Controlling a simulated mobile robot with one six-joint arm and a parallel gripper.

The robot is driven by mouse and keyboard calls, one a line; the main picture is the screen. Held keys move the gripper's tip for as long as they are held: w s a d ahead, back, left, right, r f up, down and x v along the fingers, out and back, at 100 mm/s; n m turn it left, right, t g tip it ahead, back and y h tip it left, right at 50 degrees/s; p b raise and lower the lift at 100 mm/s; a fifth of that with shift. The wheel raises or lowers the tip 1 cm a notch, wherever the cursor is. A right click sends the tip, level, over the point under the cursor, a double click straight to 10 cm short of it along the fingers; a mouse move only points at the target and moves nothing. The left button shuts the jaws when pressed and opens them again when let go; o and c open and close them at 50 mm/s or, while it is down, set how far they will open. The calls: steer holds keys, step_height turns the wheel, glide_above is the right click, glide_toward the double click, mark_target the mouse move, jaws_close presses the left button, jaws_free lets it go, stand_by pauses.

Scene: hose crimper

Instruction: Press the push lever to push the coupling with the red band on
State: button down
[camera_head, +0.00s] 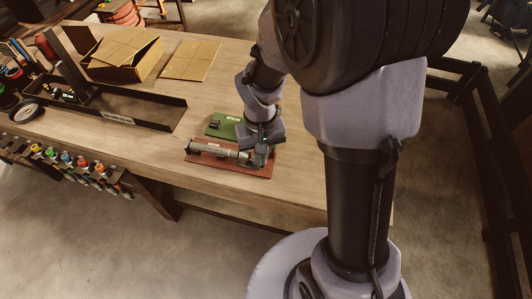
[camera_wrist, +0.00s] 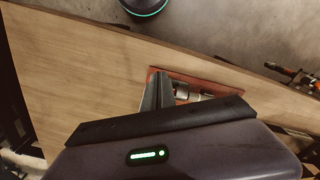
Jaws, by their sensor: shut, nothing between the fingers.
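A grey cylindrical device (camera_head: 212,150), the crimper, lies on a red-brown base plate (camera_head: 234,166) near the bench's front edge. My gripper (camera_head: 262,158) is shut and empty at the right end of this device. In the wrist view my gripper's closed fingers (camera_wrist: 158,92) point at the red base plate (camera_wrist: 222,88), with part of the metal device (camera_wrist: 184,93) just right of them. I cannot tell whether the fingers touch a lever. The push lever and the coupling's red band cannot be made out; my gripper covers that end.
A green plate (camera_head: 222,126) with a small dark part lies behind the red plate. A long black tray (camera_head: 150,113), an open cardboard box (camera_head: 122,62) and a flat cardboard piece (camera_head: 190,60) are farther left. Bare bench top (camera_head: 300,185) shows right of the plates.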

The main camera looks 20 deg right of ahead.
step_height(320, 180, down, 7)
steer(key=b, duration=0.6)
stand_by(1.2)
steer(key=shift+r, duration=0.1)
step_height(320, 180, up, 13)
steer(key=p, duration=1)
steer(key=shift+p, duration=0.3)
steer(key=s+a+f+m+t+y+b, duration=0.1)
steer(key=s+a+t+b, duration=0.1)
steer(key=s+b, duration=0.4)
steer(key=s+a+f+m+t+y+b, duration=0.1)
steer(key=s+b, duration=0.5)
steer(key=b, duration=0.9)
steer(key=a+f+m+t, duration=0.1)
steer(key=t, duration=0.1)
steer(key=shift+s+t, duration=0.4)
